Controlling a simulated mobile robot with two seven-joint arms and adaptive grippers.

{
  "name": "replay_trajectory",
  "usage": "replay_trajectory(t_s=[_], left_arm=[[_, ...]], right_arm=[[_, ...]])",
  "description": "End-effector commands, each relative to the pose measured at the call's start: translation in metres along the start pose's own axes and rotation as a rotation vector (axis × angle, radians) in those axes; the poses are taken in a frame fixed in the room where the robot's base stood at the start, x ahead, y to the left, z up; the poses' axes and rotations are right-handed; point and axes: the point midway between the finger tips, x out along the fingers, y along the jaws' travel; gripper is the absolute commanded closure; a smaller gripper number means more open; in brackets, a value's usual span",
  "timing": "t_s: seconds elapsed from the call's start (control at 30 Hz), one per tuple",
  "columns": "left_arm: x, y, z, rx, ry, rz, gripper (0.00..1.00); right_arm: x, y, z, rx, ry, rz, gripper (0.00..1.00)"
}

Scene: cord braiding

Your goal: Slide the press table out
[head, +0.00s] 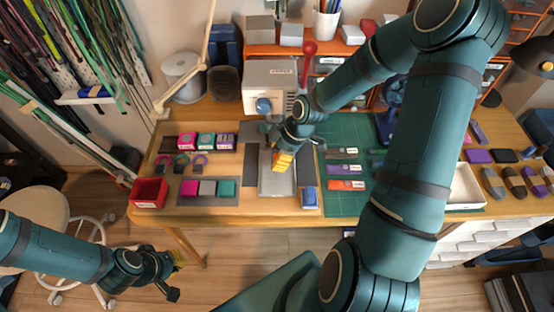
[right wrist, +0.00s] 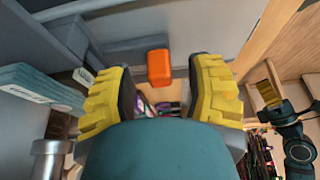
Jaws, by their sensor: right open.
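The press (head: 270,85) is a pale box with a blue knob at the back middle of the bench. A flat grey plate (head: 277,185) lies in front of it; I take it to be the press table. My right gripper (head: 283,160) is above this plate, partly hiding it. In the right wrist view its two yellow fingers (right wrist: 160,95) are apart. A small orange block (right wrist: 159,67) shows beyond the gap between them, against a grey surface, with no visible contact. My left gripper (head: 176,262) is low in front of the bench, away from the press; its finger gap is unclear.
A red bin (head: 148,193), coloured blocks (head: 205,188) and cord rings stand left of the plate. A blue item (head: 309,197) lies close on its right. A green mat (head: 345,195) with labelled strips is farther right. Floor is open before the bench.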

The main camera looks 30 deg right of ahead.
Motion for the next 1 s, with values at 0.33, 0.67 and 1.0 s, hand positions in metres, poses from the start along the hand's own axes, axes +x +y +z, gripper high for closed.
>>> replay_trajectory(t_s=[0.33,0.67,1.0], left_arm=[[0.0029,-0.001,-0.0007,0.0,0.002,0.0,1.0],[0.0029,-0.001,-0.0006,0.0,0.002,0.0,1.0],[0.0028,-0.001,-0.0005,0.0,0.002,0.0,1.0]], right_arm=[[0.0093,0.0002,-0.0002,0.001,0.0,0.001,0.47],[0.0092,0.0001,-0.0001,0.001,0.0,0.001,1.0],[0.0098,-0.0005,0.0001,0.001,0.0,-0.001,1.0]])
